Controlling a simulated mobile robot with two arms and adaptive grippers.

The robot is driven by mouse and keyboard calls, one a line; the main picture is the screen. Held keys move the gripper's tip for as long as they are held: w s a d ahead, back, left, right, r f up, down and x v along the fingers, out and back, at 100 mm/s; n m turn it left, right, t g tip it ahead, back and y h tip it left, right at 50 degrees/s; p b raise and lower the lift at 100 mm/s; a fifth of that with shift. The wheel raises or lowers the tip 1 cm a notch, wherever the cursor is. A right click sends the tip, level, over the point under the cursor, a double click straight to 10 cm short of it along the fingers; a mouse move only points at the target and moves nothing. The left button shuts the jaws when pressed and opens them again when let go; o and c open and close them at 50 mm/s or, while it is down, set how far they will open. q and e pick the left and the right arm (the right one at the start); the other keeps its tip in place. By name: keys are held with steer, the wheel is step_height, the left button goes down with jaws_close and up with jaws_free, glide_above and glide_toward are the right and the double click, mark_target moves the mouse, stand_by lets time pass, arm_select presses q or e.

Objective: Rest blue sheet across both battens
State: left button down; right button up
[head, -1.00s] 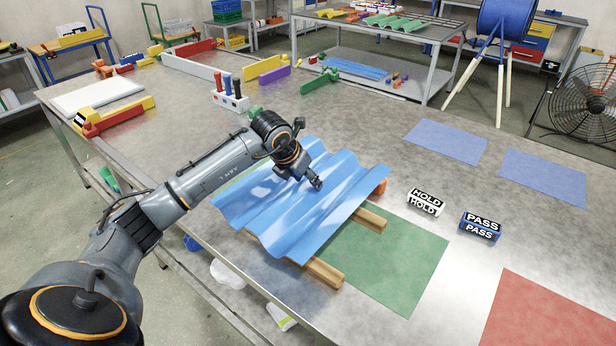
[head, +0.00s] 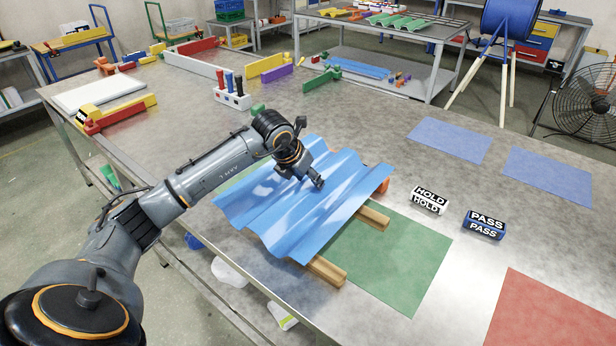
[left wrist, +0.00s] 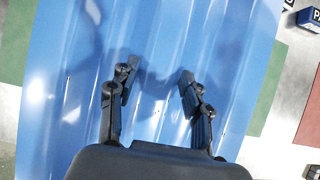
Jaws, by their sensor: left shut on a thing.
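The blue corrugated sheet (head: 290,215) lies over two wooden battens, a far batten (head: 374,218) and a near batten (head: 327,270). Their right ends stick out past the sheet, and the rest of each is hidden under it. My left gripper (head: 318,183) is on top of the sheet, around its middle. In the left wrist view, its two fingers (left wrist: 158,86) stand apart on either side of a ridge of the sheet (left wrist: 60,100) and are shut on it. Whether the sheet's underside touches both battens cannot be told. My right gripper is not in view.
A green mat (head: 400,260) lies under the battens. A HOLD block (head: 428,200) and a PASS block (head: 484,225) stand to the right, near a red mat (head: 550,315) and two blue mats (head: 448,140). A peg holder (head: 232,97) stands behind. The metal table is clear between them.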

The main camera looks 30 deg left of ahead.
arm_select(q)
steer(key=shift+f+b, duration=2.55)
steer(key=shift+f, duration=0.8)
steer(key=c, duration=0.5)
jaws_free()
steer(key=shift+s+r, duration=0.1)
steer(key=v, duration=1.2)
